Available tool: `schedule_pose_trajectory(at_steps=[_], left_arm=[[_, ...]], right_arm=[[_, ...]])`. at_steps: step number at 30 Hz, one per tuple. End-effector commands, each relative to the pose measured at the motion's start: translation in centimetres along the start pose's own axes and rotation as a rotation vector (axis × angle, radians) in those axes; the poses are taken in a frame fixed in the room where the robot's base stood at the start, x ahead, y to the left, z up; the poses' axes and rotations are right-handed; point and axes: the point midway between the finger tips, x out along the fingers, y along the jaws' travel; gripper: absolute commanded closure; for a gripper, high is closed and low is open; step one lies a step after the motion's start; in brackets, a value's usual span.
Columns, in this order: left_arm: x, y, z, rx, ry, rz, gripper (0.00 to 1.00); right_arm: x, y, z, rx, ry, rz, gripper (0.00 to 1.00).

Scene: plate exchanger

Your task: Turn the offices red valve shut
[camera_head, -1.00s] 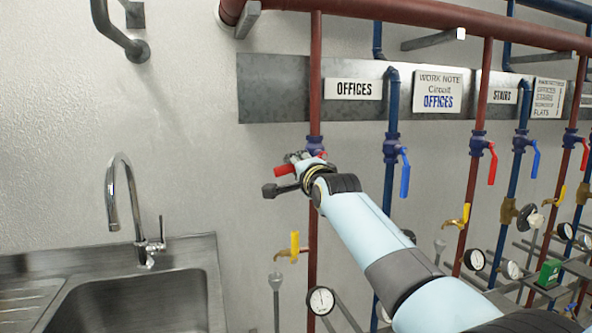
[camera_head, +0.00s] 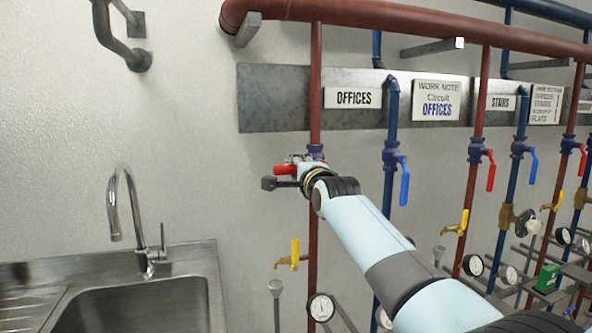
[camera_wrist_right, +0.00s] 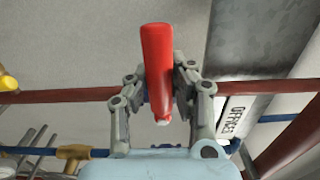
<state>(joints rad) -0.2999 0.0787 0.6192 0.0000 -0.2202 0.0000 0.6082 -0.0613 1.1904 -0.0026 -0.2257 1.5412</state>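The offices red valve (camera_head: 315,151) sits on the red pipe below the OFFICES sign (camera_head: 353,98). Its red lever (camera_head: 285,169) points left from the pipe, close to level, across the pipe's line. My right gripper (camera_head: 297,168) is at the lever and hides part of the valve. In the right wrist view the red lever (camera_wrist_right: 157,65) stands between the two fingers of my right gripper (camera_wrist_right: 159,80), which are closed in on both its sides. My left gripper is not in view.
A blue-handled valve (camera_head: 404,185) hangs on the blue pipe just right. A yellow tap (camera_head: 294,254) and a gauge (camera_head: 321,307) are below on the red pipe. A sink (camera_head: 140,305) with a faucet (camera_head: 125,205) is at left. The wall left of the lever is clear.

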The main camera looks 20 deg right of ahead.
Motion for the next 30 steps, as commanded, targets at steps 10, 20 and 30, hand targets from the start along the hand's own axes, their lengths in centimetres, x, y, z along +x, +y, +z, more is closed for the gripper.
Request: schedule_pose_trajectory(at_steps=[10, 20, 30], left_arm=[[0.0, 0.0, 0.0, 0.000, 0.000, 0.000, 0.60], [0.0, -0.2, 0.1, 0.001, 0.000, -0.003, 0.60], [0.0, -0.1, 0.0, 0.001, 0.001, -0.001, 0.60]], right_arm=[[0.0, 0.0, 0.0, -0.001, 0.000, 0.000, 0.53], [-1.8, 0.1, 0.0, -0.002, 0.000, 0.000, 0.53], [-8.9, 0.1, 0.0, -0.001, 0.000, 0.000, 0.53]])
